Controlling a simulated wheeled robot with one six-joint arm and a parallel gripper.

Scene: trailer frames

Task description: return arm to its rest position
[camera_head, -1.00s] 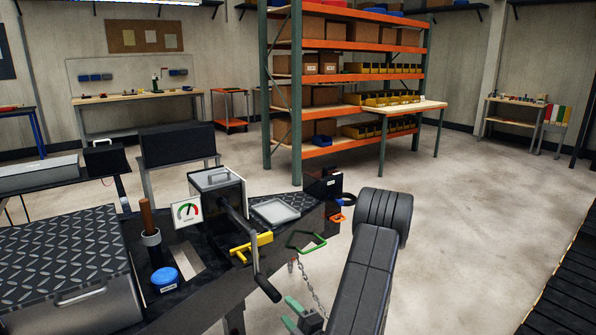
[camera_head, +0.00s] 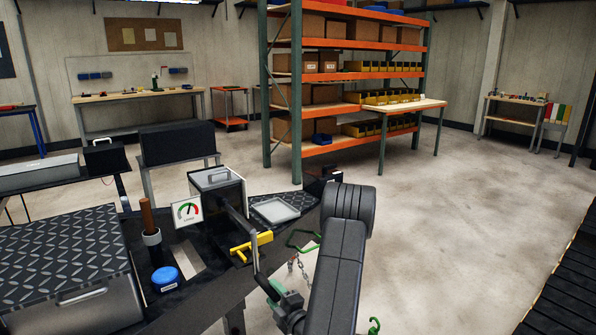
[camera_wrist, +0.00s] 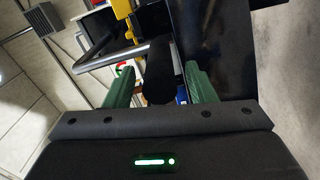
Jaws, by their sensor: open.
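My arm (camera_head: 338,262) reaches down at the lower middle of the head view. My gripper (camera_head: 284,300) is partly hidden there, with green parts showing beside the black crank handle (camera_head: 267,288). In the wrist view its two green fingers (camera_wrist: 160,82) are apart. A dark cylinder (camera_wrist: 158,70), which looks like the crank handle, shows between them. A grey bar (camera_wrist: 108,58) runs to it from the left. I cannot tell whether the fingers touch the cylinder.
The dark bench holds a gauge (camera_head: 187,211), a blue button (camera_head: 165,278), a yellow handle (camera_head: 251,246) and a grey tray (camera_head: 275,210). A green loop (camera_head: 303,240) and chain hang at its edge. Open floor (camera_head: 450,220) lies right. A shelf rack (camera_head: 345,108) stands behind.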

